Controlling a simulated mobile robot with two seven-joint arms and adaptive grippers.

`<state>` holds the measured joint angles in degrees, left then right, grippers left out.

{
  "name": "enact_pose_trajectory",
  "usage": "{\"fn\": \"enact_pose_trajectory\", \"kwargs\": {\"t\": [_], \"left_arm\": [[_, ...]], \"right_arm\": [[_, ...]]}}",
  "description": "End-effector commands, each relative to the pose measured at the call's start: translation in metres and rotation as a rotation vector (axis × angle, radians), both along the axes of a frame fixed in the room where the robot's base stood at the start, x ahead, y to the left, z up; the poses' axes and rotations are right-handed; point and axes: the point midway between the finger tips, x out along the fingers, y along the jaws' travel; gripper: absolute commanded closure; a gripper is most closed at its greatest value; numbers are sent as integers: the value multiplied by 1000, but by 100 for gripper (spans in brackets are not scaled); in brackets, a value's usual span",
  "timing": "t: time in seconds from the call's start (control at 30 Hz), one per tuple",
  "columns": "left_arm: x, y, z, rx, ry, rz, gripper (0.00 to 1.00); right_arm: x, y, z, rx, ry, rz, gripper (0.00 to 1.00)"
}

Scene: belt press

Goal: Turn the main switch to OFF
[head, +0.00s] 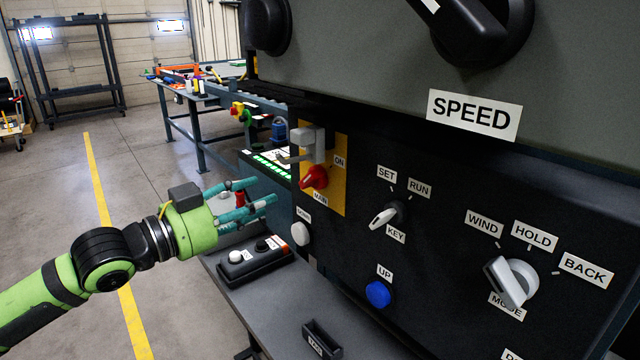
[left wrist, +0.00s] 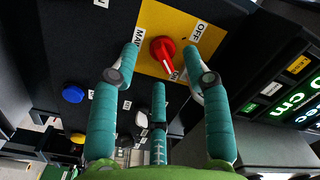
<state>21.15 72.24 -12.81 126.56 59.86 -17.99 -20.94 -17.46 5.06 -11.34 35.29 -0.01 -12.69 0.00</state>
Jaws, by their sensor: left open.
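The main switch is a red knob (head: 315,177) on a yellow plate (head: 336,185) at the left end of the black panel. In the left wrist view the knob (left wrist: 163,50) has a white mark pointing toward the partly hidden ON label. The OFF label (left wrist: 197,32) is on the plate's other side; in the head view a grey bracket-like part hides its area. My left gripper (head: 262,191) is open and empty, left of the switch and apart from it, fingers toward the panel. In its wrist view the knob appears between the fingertips. My right gripper is not in view.
The grey part (head: 308,143) sticks out just above the knob. A white button (head: 300,234) is below left, a KEY switch (head: 388,215) to the right. A button box (head: 254,262) stands on the grey ledge (head: 290,305) under the gripper. Open floor lies left.

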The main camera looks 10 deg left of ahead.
Motion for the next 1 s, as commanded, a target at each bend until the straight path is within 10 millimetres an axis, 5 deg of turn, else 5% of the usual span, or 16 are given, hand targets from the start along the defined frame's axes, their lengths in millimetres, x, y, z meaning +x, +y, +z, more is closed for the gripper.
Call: {"fn": "enact_pose_trajectory", "kwargs": {"t": [0.1, 0.23, 0.57, 1.0], "left_arm": [[-21, -20, 14, 41, -22, -57, 52], [-24, -27, 19, 46, -28, -73, 52], [4, -49, 22, 40, -28, -72, 52], [29, -68, 17, 47, -27, -70, 52]], "right_arm": [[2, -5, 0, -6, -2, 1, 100], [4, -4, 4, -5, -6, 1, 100], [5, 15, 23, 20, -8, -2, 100], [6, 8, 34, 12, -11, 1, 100]]}}
